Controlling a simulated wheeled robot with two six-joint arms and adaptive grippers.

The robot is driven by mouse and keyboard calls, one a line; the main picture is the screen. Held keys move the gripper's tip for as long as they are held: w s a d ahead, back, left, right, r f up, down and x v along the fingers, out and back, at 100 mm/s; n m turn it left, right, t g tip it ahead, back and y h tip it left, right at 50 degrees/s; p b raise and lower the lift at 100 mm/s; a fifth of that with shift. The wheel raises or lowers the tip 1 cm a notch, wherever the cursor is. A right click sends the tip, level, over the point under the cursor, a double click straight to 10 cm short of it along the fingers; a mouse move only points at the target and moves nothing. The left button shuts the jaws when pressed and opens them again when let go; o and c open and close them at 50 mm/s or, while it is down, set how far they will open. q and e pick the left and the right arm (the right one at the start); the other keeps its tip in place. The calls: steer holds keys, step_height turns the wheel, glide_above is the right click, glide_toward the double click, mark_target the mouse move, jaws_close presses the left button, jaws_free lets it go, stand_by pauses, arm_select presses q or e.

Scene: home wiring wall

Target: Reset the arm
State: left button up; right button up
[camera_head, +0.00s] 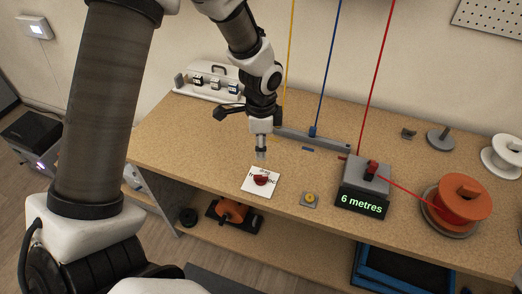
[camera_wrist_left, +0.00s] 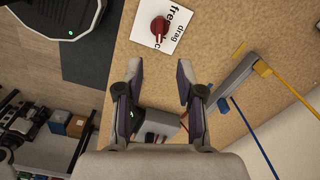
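My left gripper (camera_head: 261,152) hangs fingers down over the wooden workbench, just above and behind a white card (camera_head: 250,187). In the left wrist view its two fingers (camera_wrist_left: 160,80) stand apart with nothing between them. The card carries a dark red knob (camera_head: 261,180) and black print, partly readable as "free" and "drag". Card and knob also show beyond the fingertips in the left wrist view, where the red knob (camera_wrist_left: 159,28) is apart from the fingers. My right gripper is in neither view.
A grey rail (camera_head: 320,139) lies behind the gripper, with yellow, blue and red wires rising nearby. To the right stand a box reading "6 metres" (camera_head: 362,201), an orange spool (camera_head: 465,199) and a white reel (camera_head: 506,152). A small yellow button (camera_head: 310,199) sits near the front edge.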

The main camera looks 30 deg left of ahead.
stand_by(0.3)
arm_select(q)
steer(key=s+d+f+n+g, duration=0.2)
steer(key=s+f+n, duration=0.1)
steer(key=s+f, duration=0.9)
steer(key=s+d+f+n+g, duration=0.3)
steer(key=s+f, duration=0.7)
steer(key=s, duration=0.4)
steer(key=w+n+t, duration=0.1)
steer(key=n, duration=0.1)
steer(key=w+n+t, duration=0.2)
steer(key=w+a+n+t, duration=0.1)
steer(key=n+t, duration=0.1)
steer(key=shift+w+f, duration=0.25)
steer(key=shift+f, duration=0.15)
